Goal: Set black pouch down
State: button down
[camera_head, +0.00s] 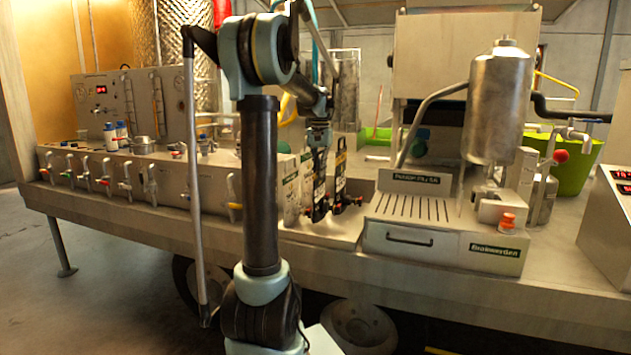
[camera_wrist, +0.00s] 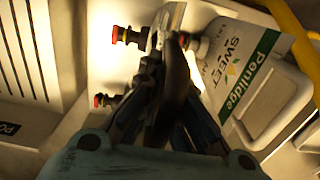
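My gripper (camera_head: 318,143) points down over the trailer's counter, in the gap between the left-hand cabinet and the drip-tray box. In the wrist view its fingers (camera_wrist: 172,105) close from both sides on a dark, thin thing seen edge-on, which looks like the black pouch (camera_wrist: 178,78). In the head view a black pouch with a pale label (camera_head: 320,185) hangs upright below the fingers. A similar black and white item (camera_head: 340,165) is close on its right. I cannot tell whether the held pouch's lower end touches the counter.
Right of the gripper is the drip-tray box (camera_head: 445,243) with a metal cylinder (camera_head: 497,105) above. The wrist view shows a white labelled container (camera_wrist: 262,95) and red-capped fittings (camera_wrist: 119,35) close to the fingers. Taps (camera_head: 104,172) line the left cabinet. The counter around the pouch is tight.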

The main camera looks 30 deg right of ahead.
jog(key=shift+f, duration=1.65)
jog(key=c, duration=1.8)
grip_release()
